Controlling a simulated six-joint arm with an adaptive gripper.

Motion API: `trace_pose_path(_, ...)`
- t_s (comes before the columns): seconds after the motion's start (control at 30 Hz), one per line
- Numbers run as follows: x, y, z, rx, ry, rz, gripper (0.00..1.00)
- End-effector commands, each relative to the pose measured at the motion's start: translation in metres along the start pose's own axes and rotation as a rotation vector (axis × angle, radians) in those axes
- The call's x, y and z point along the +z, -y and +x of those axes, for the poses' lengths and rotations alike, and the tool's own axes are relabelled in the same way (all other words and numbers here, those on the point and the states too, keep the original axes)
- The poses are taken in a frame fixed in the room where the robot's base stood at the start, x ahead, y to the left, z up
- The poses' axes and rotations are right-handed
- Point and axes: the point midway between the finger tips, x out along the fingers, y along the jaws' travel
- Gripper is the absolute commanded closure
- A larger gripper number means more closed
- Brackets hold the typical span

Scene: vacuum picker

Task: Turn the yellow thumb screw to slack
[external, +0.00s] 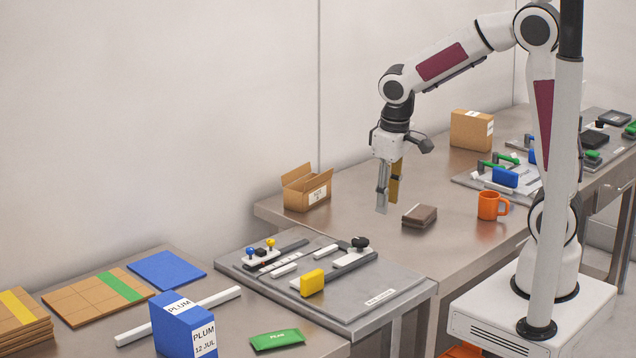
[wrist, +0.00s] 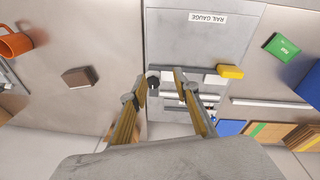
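The yellow thumb screw (external: 270,242) is a small yellow knob on a white block on the grey rail gauge plate (external: 375,318), beside a blue knob (external: 250,250). I cannot make out the yellow screw in the wrist view, where my gripper covers part of the plate. My gripper (external: 387,205) hangs above the bench, to the right of the plate and well apart from the screw. Its two fingers are apart with nothing between them; they also show in the wrist view (wrist: 166,76).
On the plate are a black knob (external: 360,243), a yellow block (external: 312,282) and white bars. A brown block (external: 419,215) lies near my gripper. An orange mug (external: 492,205) and an open carton (external: 307,188) stand on the bench. A blue PLUM box (external: 183,325) stands at front left.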

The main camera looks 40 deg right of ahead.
Motion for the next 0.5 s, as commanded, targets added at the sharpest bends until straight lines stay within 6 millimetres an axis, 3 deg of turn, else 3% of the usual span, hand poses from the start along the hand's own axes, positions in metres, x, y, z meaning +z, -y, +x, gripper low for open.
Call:
trace_pose_path(0.17,-0.019,0.008,0.021,-0.012,0.028,0.005,0.7)
trace_pose_path(0.5,-0.092,0.034,0.062,-0.072,-0.022,-0.032,0.7)
